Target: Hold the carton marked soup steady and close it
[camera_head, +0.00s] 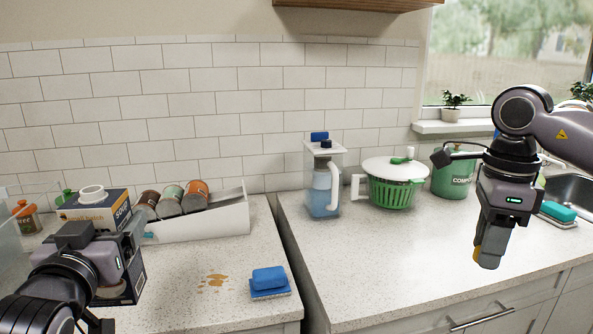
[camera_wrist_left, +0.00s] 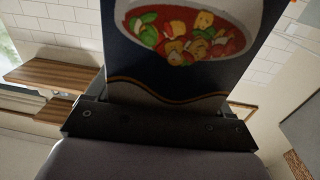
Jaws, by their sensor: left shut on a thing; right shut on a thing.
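In the left wrist view the carton (camera_wrist_left: 185,45) shows a bowl of vegetable soup between the jaws. My right gripper (camera_head: 486,262) hangs over the right counter, far from the carton. It is shut on a small yellow-orange thing (camera_head: 477,254), mostly hidden by the fingers.
A white bin (camera_head: 215,222) with cans lies right of the carton. A brown spill (camera_head: 213,281) and a blue sponge (camera_head: 269,278) are on the left counter.

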